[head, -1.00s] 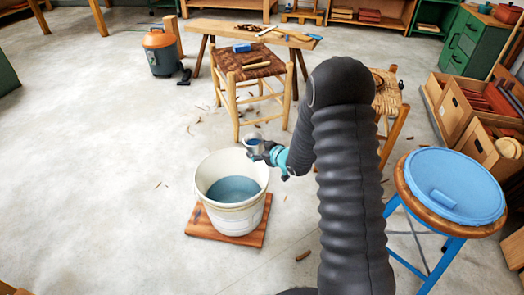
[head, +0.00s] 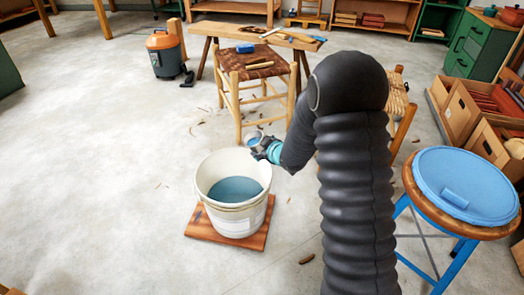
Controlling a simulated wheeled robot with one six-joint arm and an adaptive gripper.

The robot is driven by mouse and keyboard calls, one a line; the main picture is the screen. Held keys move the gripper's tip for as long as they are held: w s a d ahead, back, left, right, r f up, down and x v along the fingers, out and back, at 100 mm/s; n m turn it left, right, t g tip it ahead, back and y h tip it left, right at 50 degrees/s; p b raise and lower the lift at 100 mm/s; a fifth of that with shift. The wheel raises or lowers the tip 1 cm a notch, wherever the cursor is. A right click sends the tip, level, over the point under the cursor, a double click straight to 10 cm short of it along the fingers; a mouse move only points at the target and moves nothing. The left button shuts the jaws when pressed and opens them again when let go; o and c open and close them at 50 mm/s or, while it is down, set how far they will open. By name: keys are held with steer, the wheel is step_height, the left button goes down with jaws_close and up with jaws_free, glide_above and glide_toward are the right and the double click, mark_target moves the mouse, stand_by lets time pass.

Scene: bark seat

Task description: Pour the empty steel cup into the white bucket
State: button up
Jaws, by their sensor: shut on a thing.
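A small steel cup (head: 253,138) is held in my gripper (head: 259,145), just above and behind the right back part of the bucket's rim. The cup looks tilted toward the bucket; its inside is too small to make out. My gripper is shut on it, with the fingers partly hidden by the wrist. The white bucket (head: 236,218) stands upright on a reddish wooden board (head: 260,240) on the floor. Blue-grey liquid (head: 235,190) shows inside the bucket, well below its rim.
A stool with a woven brown seat (head: 240,62) stands behind the bucket, with a brush on it. A blue lid (head: 465,185) lies on a blue-legged stool at the right. Wooden crates (head: 480,120) stand behind that. The floor at the left (head: 90,180) is clear.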

mark_target(263, 138)
steer(key=shift+r+n+h+b, duration=0.6)
steer(key=shift+n+h+b, duration=0.1)
steer(key=shift+b, duration=1.9)
steer(key=shift+s+r+n+t+h, duration=0.15)
steer(key=shift+r+n+t+h, duration=0.25)
steer(key=shift+r+n+h, duration=0.55)
steer(key=shift+r+p, duration=0.1)
steer(key=shift+p, duration=0.35)
steer(key=shift+d+r+n+h+p, duration=0.1)
steer(key=shift+r+n+h+p, duration=0.25)
steer(key=shift+p, duration=0.5)
steer(key=shift+s+a+r+n+t+h+p, duration=0.1)
steer(key=shift+a+r+n+t+h+p, duration=0.35)
steer(key=shift+p, duration=1.25)
steer(key=shift+s+a+r+n+t+h+p, duration=0.2)
steer(key=shift+n+h+p, duration=0.45)
steer(key=shift+p, duration=1)
steer(key=shift+w+d, duration=0.1)
steer(key=shift+w, duration=0.1)
